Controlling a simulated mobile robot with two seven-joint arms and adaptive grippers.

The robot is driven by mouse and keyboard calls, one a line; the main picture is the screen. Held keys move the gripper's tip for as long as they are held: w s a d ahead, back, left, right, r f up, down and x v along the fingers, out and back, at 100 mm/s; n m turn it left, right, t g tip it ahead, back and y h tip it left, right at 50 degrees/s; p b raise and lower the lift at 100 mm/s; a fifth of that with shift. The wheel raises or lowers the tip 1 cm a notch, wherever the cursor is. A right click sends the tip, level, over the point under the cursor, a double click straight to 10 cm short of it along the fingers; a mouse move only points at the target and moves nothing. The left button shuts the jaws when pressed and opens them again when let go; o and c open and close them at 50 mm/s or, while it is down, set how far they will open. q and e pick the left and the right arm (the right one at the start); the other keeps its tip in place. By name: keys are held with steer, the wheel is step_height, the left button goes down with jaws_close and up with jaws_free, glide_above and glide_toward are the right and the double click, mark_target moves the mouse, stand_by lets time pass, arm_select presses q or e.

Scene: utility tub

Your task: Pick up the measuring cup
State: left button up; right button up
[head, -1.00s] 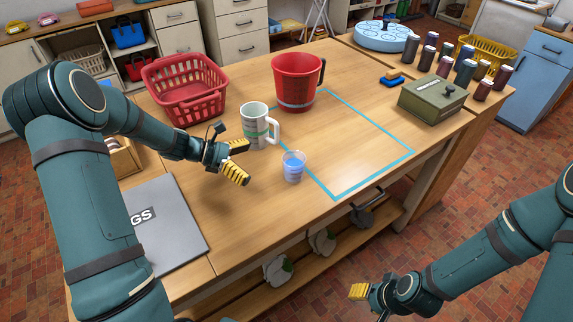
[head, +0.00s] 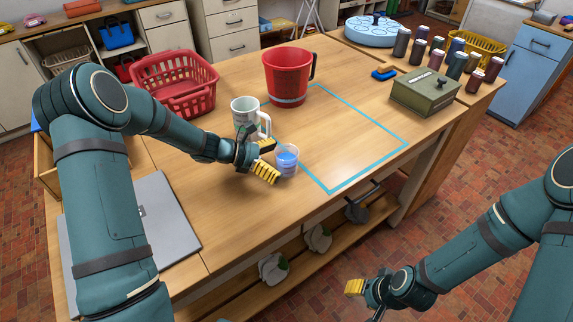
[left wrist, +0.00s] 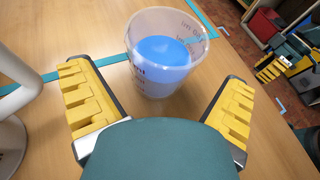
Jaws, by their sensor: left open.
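The measuring cup (head: 287,161) is a small clear cup with dark markings and blue content, upright on the wooden table. My left gripper (head: 266,159) is open, with its yellow-padded fingers close to the cup's left side in the head view. In the left wrist view the measuring cup (left wrist: 162,62) stands just beyond and between the open fingers of my left gripper (left wrist: 160,108), with nothing held. My right gripper (head: 358,290) is low at the front, away from the table; its finger opening does not show clearly.
A white patterned mug (head: 243,113) stands just behind the left gripper; its edge shows at left in the wrist view. A red pitcher (head: 286,72) and a red basket (head: 190,85) stand farther back. A blue taped outline (head: 368,168) on the table is mostly clear.

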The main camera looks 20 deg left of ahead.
arm_select(q)
steer(key=x, duration=0.3)
steer(key=c, duration=1.4)
steer(key=shift+o, duration=0.2)
steer(key=shift+r, duration=0.2)
step_height(320, 180, up, 10)
steer(key=p, duration=0.2)
steer(key=shift+f, duration=0.2)
